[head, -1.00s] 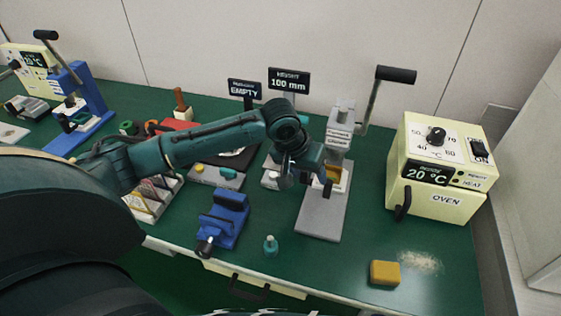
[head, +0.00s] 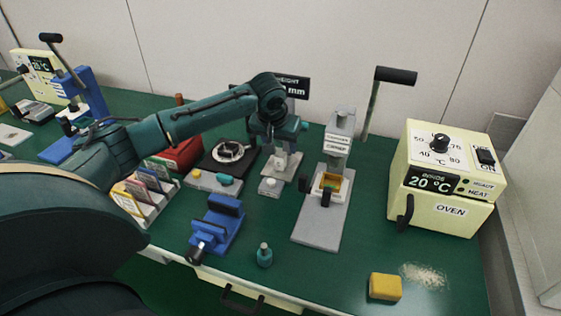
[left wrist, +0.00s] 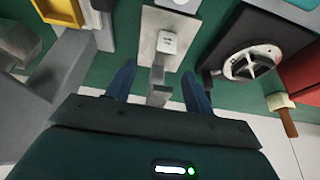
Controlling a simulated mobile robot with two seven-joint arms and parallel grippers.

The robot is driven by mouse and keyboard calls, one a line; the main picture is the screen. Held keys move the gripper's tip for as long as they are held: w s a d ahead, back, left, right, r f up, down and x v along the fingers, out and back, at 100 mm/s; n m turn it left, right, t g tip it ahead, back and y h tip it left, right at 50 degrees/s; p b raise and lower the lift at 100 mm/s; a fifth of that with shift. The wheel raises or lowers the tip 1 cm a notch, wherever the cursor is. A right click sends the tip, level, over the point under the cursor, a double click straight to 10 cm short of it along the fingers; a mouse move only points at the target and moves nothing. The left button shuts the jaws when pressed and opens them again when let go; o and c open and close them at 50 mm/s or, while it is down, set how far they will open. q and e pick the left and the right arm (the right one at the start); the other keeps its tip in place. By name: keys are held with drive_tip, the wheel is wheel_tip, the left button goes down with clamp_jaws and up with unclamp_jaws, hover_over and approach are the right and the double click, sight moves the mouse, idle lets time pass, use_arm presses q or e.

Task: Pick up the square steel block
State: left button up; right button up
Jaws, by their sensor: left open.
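A small light-grey block with a square face (left wrist: 167,42), which looks like the square steel block, stands on a pale base plate (left wrist: 146,22) in the left wrist view. In the head view it shows small and partly covered as a pale shape (head: 281,160) under my left gripper (head: 279,147). In the left wrist view my left gripper (left wrist: 158,74) is open, its dark blue fingers apart. A grey post (left wrist: 158,88) shows between them; I see nothing clamped. The block's lower part is hard to make out. My right gripper is not in view.
A lapping plate (head: 231,151) and a red box (head: 185,154) are left of the gripper. A grey press (head: 322,222) stands right, then the oven (head: 443,180). A blue vise (head: 217,226), teal bottle (head: 264,256) and yellow sponge (head: 385,287) are nearer. The front right is fairly clear.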

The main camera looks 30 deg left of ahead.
sight(280, 154)
use_arm(q)
drive_tip(key=x, duration=0.4)
drive_tip(key=shift+a+f, duration=0.3)
drive_tip(key=shift+f, duration=0.1)
drive_tip(key=shift+r, duration=0.1)
clamp_jaws()
